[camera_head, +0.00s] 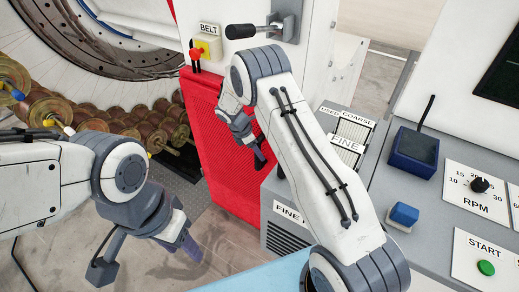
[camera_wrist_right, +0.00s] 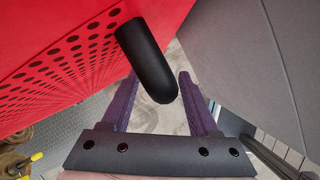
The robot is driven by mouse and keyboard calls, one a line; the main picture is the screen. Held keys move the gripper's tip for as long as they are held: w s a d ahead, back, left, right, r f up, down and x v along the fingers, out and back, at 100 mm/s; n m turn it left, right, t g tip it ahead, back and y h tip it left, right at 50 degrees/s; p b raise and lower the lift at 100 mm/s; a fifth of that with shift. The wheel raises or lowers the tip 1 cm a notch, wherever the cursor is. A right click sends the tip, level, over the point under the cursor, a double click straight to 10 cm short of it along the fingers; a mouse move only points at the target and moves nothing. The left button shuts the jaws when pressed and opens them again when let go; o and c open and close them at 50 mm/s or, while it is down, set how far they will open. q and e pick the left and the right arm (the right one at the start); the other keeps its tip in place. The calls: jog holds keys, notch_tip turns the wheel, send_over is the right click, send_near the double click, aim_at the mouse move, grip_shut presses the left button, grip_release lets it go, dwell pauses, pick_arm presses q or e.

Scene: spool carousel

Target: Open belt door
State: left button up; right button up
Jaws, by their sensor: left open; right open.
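The belt door appears to be the red perforated panel (camera_head: 222,150), upright below the BELT label (camera_head: 209,29); it fills the upper left of the right wrist view (camera_wrist_right: 80,60). A black rounded handle (camera_wrist_right: 147,60) stands out in front of the red panel there. My right gripper (camera_wrist_right: 158,88) is open, and the handle's end appears between its purple fingers; I cannot tell how deep it lies, and no grip shows. In the head view my right gripper (camera_head: 260,152) is in front of the red panel. My left gripper (camera_head: 145,254) is open and empty over the floor.
A black lever (camera_head: 255,30) juts from the white panel above. A red-knobbed yellow switch box (camera_head: 207,48) is beside it. Brown spools (camera_head: 110,120) sit in the carousel at left. A grey console (camera_head: 425,195) with controls stands at right.

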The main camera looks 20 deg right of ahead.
jog(key=c, duration=0.9)
grip_shut()
jog(key=shift+w+d+r, duration=0.1)
jog(key=shift+r, duration=0.05)
